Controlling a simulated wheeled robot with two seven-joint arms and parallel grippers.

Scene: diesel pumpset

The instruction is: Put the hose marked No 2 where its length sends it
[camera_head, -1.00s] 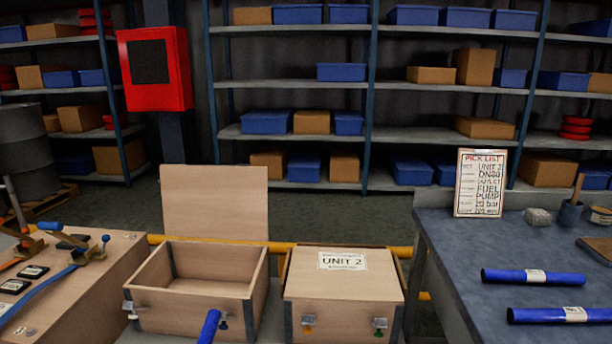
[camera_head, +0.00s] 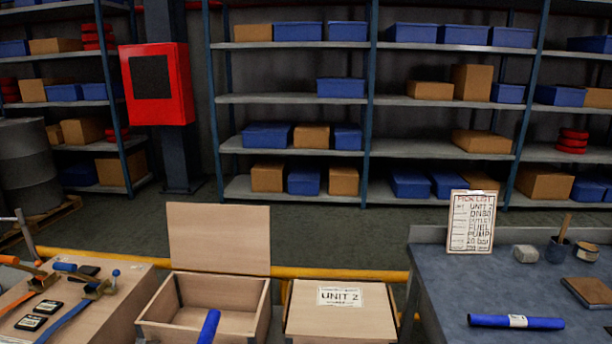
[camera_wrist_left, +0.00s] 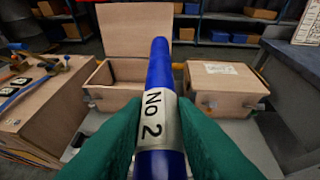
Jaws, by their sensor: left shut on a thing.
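The blue hose with a white label reading "No 2" (camera_wrist_left: 158,75) stands lengthwise in the left wrist view, between the green fingers of my left gripper (camera_wrist_left: 157,145), which is shut on it. Its blue end (camera_head: 209,327) shows at the bottom of the head view, in front of the open crate. The open wooden crate (camera_head: 222,280) has its lid raised and looks empty where I can see in. The closed crate marked UNIT 2 (camera_head: 340,318) stands to its right. My right gripper is not in view. The pick list (camera_head: 471,221) stands on the grey bench; it reads UNIT 2, FUEL PUMP, 20 bar.
Another blue hose (camera_head: 516,321) lies on the grey bench (camera_head: 450,275) at right, near a cup, a small block and a notebook. A wooden bench (camera_head: 125,285) at left carries a blue strip, clamps and dark gauges. A yellow rail (camera_head: 340,273) runs behind the crates.

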